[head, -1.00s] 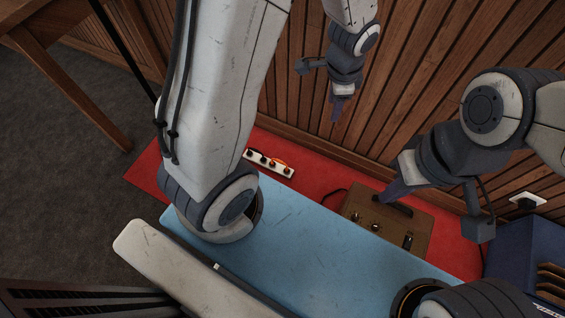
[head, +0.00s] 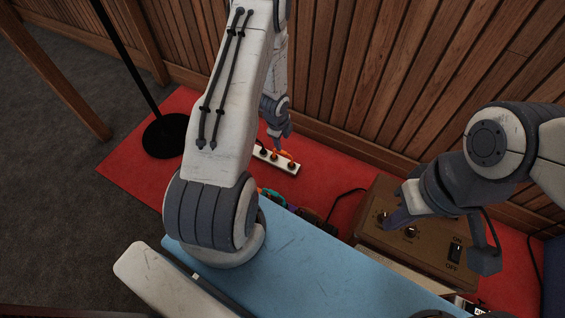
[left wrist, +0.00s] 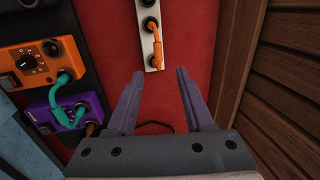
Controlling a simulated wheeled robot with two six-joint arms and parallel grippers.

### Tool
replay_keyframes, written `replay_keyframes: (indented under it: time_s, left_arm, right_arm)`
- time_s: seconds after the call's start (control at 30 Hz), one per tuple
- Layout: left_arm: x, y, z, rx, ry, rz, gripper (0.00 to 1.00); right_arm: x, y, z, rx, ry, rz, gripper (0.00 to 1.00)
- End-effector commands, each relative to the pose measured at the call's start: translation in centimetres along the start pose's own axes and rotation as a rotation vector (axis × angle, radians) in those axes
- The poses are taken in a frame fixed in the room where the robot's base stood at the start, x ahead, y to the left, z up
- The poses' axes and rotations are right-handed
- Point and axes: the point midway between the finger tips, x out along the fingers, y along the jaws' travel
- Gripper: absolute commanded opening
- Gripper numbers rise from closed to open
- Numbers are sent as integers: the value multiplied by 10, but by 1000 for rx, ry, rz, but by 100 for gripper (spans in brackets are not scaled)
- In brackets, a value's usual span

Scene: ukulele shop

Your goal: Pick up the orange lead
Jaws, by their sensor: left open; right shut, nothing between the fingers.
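The orange lead (left wrist: 157,46) shows in the left wrist view as a short cable along a white socket strip (left wrist: 147,8), with an end at a socket. In the head view the strip (head: 265,153) lies on the red mat near the wall, with orange bits of the lead (head: 291,164) on it. My left gripper (head: 284,138) is open and empty just above the strip. In the left wrist view its fingertips (left wrist: 160,74) point towards the lead's near end, apart from it.
An orange pedal (left wrist: 38,62) and a purple pedal (left wrist: 58,110), with teal cables, sit left of the strip. The brown amplifier (head: 440,240) stands right, near the wooden wall (head: 400,80). A black stand base (head: 166,136) stands left. Red mat (head: 325,178) is clear beside the strip.

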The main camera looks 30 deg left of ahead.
Motion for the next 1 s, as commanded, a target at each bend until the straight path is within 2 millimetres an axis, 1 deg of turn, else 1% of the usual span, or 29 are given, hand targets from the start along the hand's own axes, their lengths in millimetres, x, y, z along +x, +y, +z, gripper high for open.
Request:
replay_keyframes:
  time_s: [0.03, 0.17, 0.33, 0.4, 0.57, 0.8, 0.9, 1.0]
  left_arm:
    - [8, 2, 1, 4, 1, 0, 52]
    - [22, 3, 2, 9, 2, -1, 52]
    - [50, 3, 2, 8, 2, 0, 52]
    - [57, 3, 1, 7, 2, 0, 52]
    - [66, 2, 2, 7, 2, -1, 52]
    - [101, 4, 3, 8, 2, 1, 52]
    - [110, 4, 3, 7, 1, 0, 52]
    - [109, 3, 3, 7, 1, 0, 52]
  right_arm:
    - [5, 0, 0, 0, 0, 0, 0]
    - [12, 1, 0, 0, 1, 0, 0]
    - [27, 2, 1, 0, 1, 0, 0]
    - [30, 2, 2, 0, 1, 0, 0]
    - [36, 3, 2, 0, 1, 0, 0]
    - [62, 4, 3, 0, 0, 0, 0]
    - [66, 5, 4, 0, 0, 0, 0]
    - [65, 5, 3, 0, 0, 0, 0]
